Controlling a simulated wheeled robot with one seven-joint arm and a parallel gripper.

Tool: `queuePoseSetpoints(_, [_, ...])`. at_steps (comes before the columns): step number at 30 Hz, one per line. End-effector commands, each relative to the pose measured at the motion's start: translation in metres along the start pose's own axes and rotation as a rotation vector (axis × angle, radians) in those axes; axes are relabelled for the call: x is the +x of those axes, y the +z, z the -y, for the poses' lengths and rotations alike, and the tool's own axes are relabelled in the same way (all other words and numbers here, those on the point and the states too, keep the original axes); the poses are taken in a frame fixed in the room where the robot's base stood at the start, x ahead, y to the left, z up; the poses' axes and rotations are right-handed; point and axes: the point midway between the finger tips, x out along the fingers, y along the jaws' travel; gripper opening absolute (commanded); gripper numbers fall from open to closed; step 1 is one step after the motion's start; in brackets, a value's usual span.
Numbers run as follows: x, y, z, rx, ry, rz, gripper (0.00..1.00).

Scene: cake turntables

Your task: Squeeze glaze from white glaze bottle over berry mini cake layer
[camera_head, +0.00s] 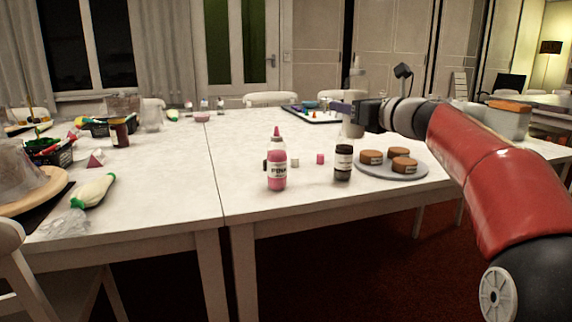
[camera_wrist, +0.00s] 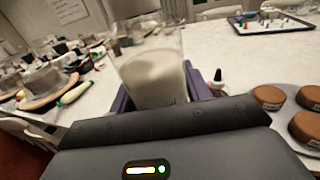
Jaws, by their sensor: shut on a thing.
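My gripper (camera_head: 342,108) is shut on a clear bottle with white contents (camera_wrist: 155,78), which stands between the purple fingers in the wrist view. Its pale body (camera_head: 352,128) shows below the fingers in the head view, behind the cakes and roughly upright. Three brown mini cakes sit on a round grey plate (camera_head: 385,173): a left one (camera_head: 371,157), a back one (camera_head: 400,152) and a front one (camera_head: 404,166). Their labels are too small to read, so I cannot tell which is berry. In the wrist view the plate's cakes (camera_wrist: 305,128) lie right of my gripper, apart from the bottle.
A tray of small items (camera_head: 312,115) lies farther back. The table's middle is largely clear.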

Motion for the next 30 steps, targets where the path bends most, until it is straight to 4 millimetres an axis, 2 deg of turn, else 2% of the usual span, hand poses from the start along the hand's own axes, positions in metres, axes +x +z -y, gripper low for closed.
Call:
queuePoseSetpoints(8, [-0.01,-0.042,-0.005,0.003,0.022,0.0,0.39])
queuePoseSetpoints(11, [-0.015,-0.066,-0.007,0.004,0.037,0.0,0.39])
queuePoseSetpoints(14, [-0.022,-0.101,-0.011,0.007,0.055,-0.001,0.39])
queuePoseSetpoints(17, [-0.032,-0.155,-0.017,0.014,0.087,-0.004,0.39])
queuePoseSetpoints(27, [-0.072,-0.355,-0.041,0.022,0.209,-0.002,0.39])
queuePoseSetpoints(30, [-0.082,-0.407,-0.047,0.019,0.241,-0.001,0.39])
